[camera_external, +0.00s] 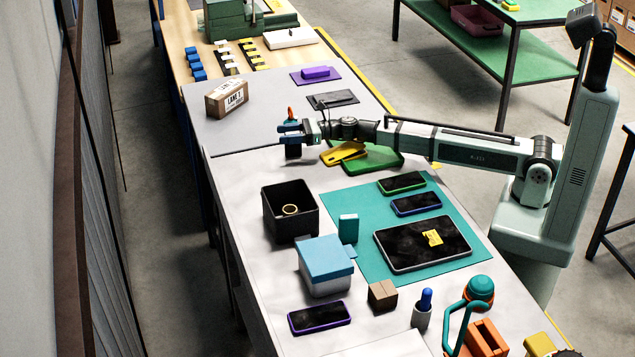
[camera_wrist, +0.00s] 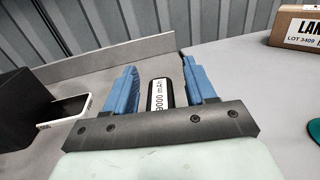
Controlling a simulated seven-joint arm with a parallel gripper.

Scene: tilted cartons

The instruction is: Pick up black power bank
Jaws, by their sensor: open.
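The black power bank (camera_wrist: 169,92) shows in the wrist view, with a white label reading 9000 mAh along one side. It lies between the two blue fingers of my gripper (camera_wrist: 160,72), with a visible gap to each finger. Its lower part is hidden behind the gripper's dark front plate. In the external view my gripper (camera_external: 291,133) is low over the far part of the light table. A dark shape just below the fingers there may be the power bank; I cannot tell for certain. My gripper is open.
A labelled carton (camera_external: 228,97) stands tilted at the back left. An open black bin (camera_external: 290,213) stands nearer the camera. A teal mat (camera_external: 365,262) holds phones and a tablet (camera_external: 422,243).

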